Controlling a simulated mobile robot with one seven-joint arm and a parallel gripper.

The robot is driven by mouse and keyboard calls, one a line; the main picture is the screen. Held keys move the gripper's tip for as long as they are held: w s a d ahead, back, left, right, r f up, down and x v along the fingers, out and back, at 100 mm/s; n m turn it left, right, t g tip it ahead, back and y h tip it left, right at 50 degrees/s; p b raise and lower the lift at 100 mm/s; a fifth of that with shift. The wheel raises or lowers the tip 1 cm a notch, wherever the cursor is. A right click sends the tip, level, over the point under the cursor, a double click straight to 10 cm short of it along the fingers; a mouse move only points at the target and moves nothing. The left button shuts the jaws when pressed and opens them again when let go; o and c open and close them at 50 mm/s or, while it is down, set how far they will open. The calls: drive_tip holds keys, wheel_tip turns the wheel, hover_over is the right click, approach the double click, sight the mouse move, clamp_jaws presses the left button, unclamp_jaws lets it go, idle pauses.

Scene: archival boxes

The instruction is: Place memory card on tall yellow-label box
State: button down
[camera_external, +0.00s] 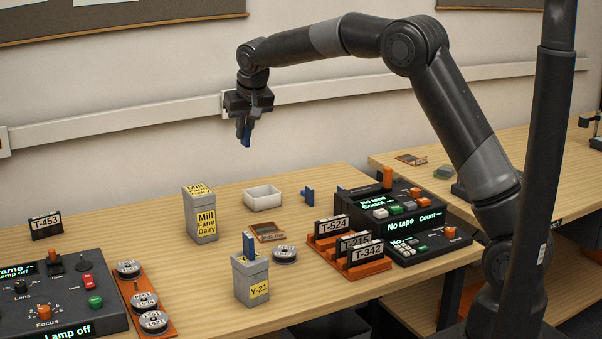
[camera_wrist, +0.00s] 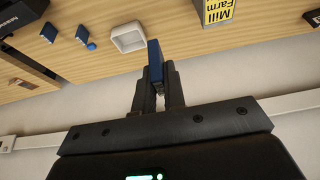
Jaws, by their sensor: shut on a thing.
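My gripper (camera_external: 245,133) is shut on a blue memory card (camera_external: 246,141) and holds it high above the back of the table. In the wrist view the card (camera_wrist: 155,62) stands out between the two fingers (camera_wrist: 157,80). The tall grey box (camera_external: 201,222) has yellow labels reading "Mill Farm Dairy" on its top and front. It stands upright on the table, below and left of my gripper, apart from it. Part of this box (camera_wrist: 218,12) shows at the top edge of the wrist view. A shorter grey box (camera_external: 250,280) labelled Y-21 has a blue piece (camera_external: 249,246) upright at its top.
A white tray (camera_external: 262,198) lies right of the tall box. A blue piece (camera_external: 309,195) stands further right. Cards in an orange rack (camera_external: 350,266) and control consoles (camera_external: 425,245) fill the right. Another console (camera_external: 60,300) with reels (camera_external: 128,268) is at left.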

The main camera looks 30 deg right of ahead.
drive_tip(key=a+f, duration=0.2)
drive_tip(key=a, duration=0.1)
drive_tip(key=a+f, duration=0.2)
drive_tip(key=a, duration=0.2)
drive_tip(key=w+a+f, duration=0.1)
drive_tip(key=a+f, duration=0.1)
drive_tip(key=a, duration=0.2)
drive_tip(key=shift+a+f, duration=0.2)
drive_tip(key=shift+f, duration=0.1)
drive_tip(key=shift+a+f, duration=0.15)
drive_tip(key=shift+f, duration=1.9)
drive_tip(key=shift+f, duration=0.15)
drive_tip(key=c, duration=1.5)
unclamp_jaws()
